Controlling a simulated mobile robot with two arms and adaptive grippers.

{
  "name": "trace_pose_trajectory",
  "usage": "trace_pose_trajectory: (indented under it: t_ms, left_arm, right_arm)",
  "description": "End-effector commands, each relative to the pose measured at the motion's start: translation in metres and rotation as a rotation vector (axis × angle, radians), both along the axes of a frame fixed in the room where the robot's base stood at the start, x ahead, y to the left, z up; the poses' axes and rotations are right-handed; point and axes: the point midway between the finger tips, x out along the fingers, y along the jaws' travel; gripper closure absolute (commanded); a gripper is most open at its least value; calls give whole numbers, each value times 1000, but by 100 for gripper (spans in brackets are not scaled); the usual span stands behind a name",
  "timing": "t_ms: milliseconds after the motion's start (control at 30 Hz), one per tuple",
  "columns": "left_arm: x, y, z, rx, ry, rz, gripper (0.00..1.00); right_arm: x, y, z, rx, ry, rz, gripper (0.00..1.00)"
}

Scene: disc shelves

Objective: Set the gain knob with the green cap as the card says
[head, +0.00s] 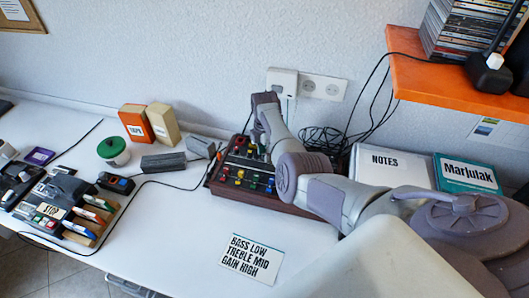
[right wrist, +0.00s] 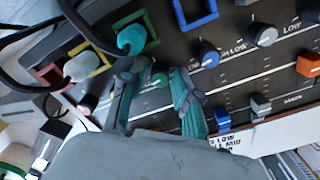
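The mixer (head: 222,177) is a dark panel with a wooden edge and several coloured knobs, on the white table below the wall socket. The card (head: 251,258) lies in front of it and reads "BASS LOW, TREBLE MID, GAIN HIGH". In the right wrist view a green cap (right wrist: 160,80) shows between the fingertips of my right gripper (right wrist: 157,88). The gripper is open, with gaps beside the cap. The knob's pointer and its label are hidden or too small to read. My left gripper is not in view.
Table front is clear around the card.

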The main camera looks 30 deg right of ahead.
Motion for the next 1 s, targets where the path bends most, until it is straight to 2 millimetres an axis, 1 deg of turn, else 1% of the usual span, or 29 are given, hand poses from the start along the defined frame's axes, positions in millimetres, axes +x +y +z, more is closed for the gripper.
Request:
trace_pose_trajectory:
  t_ms: [100,133,267,300,333,667,867,1000]
  left_arm:
    - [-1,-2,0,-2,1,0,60]
    - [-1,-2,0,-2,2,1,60]
    - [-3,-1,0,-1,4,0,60]
    - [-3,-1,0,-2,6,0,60]
    - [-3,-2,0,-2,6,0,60]
    - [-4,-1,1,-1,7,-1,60]
    - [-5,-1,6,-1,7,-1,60]
    - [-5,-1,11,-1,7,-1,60]
  right_arm:
    - [0,0,0,0,0,0,68]
    - [0,0,0,0,0,0,70]
    - [0,0,0,0,0,0,92]
    - [0,0,1,0,0,0,98]
    - [0,0,1,0,0,0,100]
    - [0,0,1,-1,1,-25,100]
    - [-1,0,2,-2,2,-118,100]
    - [-1,-1,2,-3,2,-225,100]
